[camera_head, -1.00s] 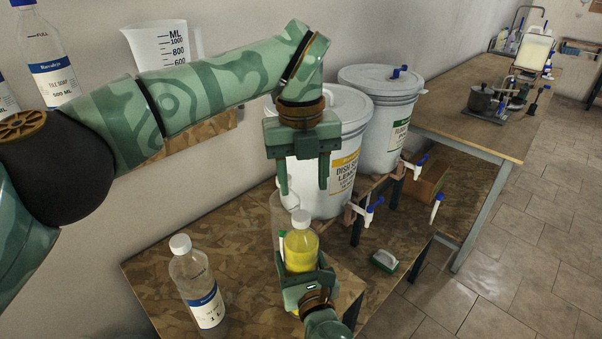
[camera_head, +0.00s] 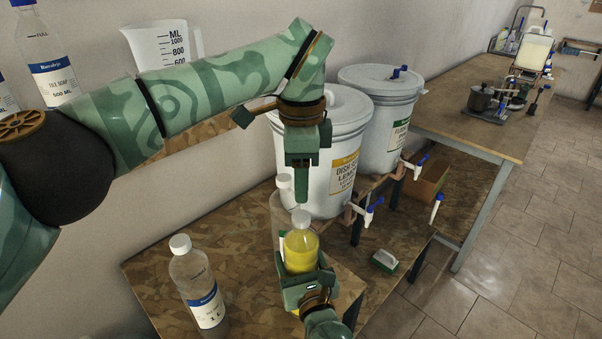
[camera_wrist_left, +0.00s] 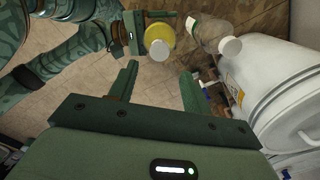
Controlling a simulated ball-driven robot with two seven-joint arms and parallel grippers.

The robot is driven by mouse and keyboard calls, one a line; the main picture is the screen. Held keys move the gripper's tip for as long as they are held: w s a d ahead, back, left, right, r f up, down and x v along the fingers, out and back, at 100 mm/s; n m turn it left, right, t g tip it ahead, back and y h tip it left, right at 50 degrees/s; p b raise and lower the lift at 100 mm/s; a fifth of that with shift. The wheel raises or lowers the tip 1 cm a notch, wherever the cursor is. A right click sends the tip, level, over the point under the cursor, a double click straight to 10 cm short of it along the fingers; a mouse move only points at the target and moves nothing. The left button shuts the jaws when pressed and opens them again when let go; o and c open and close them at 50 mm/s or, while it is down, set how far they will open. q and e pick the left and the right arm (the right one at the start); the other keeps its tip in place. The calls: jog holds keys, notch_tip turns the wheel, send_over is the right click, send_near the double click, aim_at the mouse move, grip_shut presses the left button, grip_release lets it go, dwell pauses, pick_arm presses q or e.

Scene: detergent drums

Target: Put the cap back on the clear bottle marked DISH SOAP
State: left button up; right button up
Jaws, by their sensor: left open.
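A clear bottle of yellow liquid (camera_head: 300,252) stands upright in my right gripper (camera_head: 301,272), which is shut around its body. A white top (camera_head: 300,217) shows on it; the left wrist view shows the yellow bottle (camera_wrist_left: 160,31) and white top (camera_wrist_left: 158,49) from above. Any label on it is hidden. My left gripper (camera_head: 303,188) points down just above that bottle, seen edge-on. In the left wrist view, its jaws (camera_wrist_left: 157,82) are open and empty. A clear, empty-looking bottle (camera_head: 279,214) with a white cap (camera_head: 284,181) stands just behind. I cannot read its marking.
Another clear bottle (camera_head: 196,285) with a white cap and blue label stands on the left of the patterned table (camera_head: 150,265). White drums, DISH SOAP LEMON (camera_head: 310,160) and another (camera_head: 384,125), stand behind with blue-handled taps. A green-white sponge (camera_head: 385,260) lies to the right.

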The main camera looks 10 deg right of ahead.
aim_at(301, 215)
pick_arm(q)
jog(key=shift+f, duration=4)
jog(key=shift+c, duration=0.3)
jog(key=c, duration=1)
